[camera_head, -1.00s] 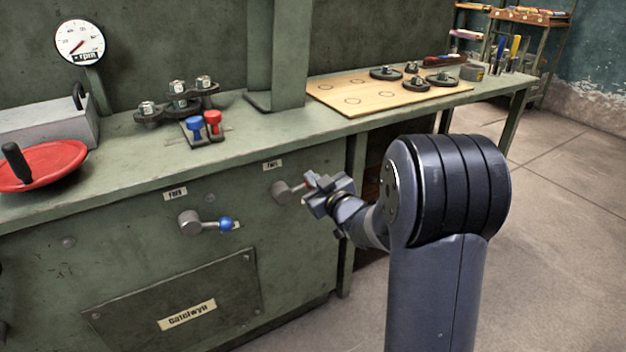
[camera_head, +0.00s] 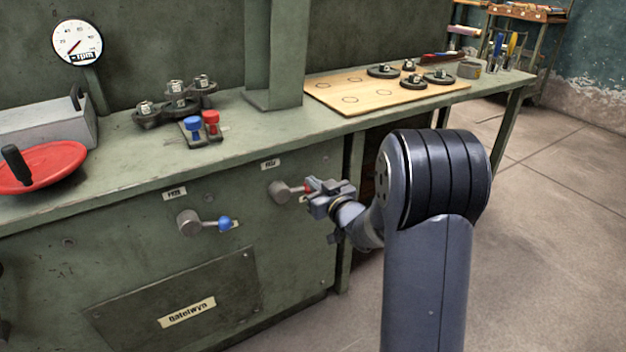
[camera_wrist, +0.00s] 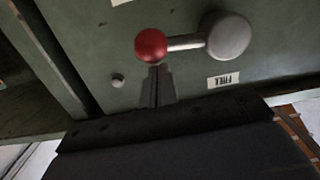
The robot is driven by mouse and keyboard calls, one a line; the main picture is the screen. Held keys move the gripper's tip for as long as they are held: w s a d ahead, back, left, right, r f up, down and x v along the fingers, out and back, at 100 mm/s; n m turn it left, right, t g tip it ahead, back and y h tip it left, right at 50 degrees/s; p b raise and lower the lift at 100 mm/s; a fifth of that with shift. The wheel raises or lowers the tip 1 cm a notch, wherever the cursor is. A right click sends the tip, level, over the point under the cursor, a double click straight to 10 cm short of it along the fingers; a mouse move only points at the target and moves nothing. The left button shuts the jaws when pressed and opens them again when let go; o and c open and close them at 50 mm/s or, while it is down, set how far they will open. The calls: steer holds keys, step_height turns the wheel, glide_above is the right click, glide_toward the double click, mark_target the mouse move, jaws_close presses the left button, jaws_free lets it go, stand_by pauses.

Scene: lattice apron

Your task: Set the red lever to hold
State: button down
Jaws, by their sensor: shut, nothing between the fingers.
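The red lever has a round grey hub (camera_head: 281,192) on the green bench front and a short rod ending in a red ball (camera_head: 306,189). It points right, roughly level, in the head view. In the wrist view the red ball (camera_wrist: 150,45) is at upper middle, with the hub (camera_wrist: 228,37) to its right. My gripper (camera_head: 314,186) is shut and empty, right beside the ball and partly covering it. Its fingertips (camera_wrist: 157,70) lie just below the ball in the wrist view; I cannot tell whether they touch it.
A small label (camera_head: 270,164) sits above the hub. A blue-knobbed lever (camera_head: 224,224) is to the left on the same panel. Red and blue pieces (camera_head: 211,122) and a wooden board (camera_head: 335,97) are on the benchtop.

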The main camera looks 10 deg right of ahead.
steer(key=shift+d+f+m+b, duration=0.1)
steer(key=shift+f+m+b, duration=0.2)
steer(key=shift+f+m, duration=0.45)
steer(key=shift+f, duration=0.2)
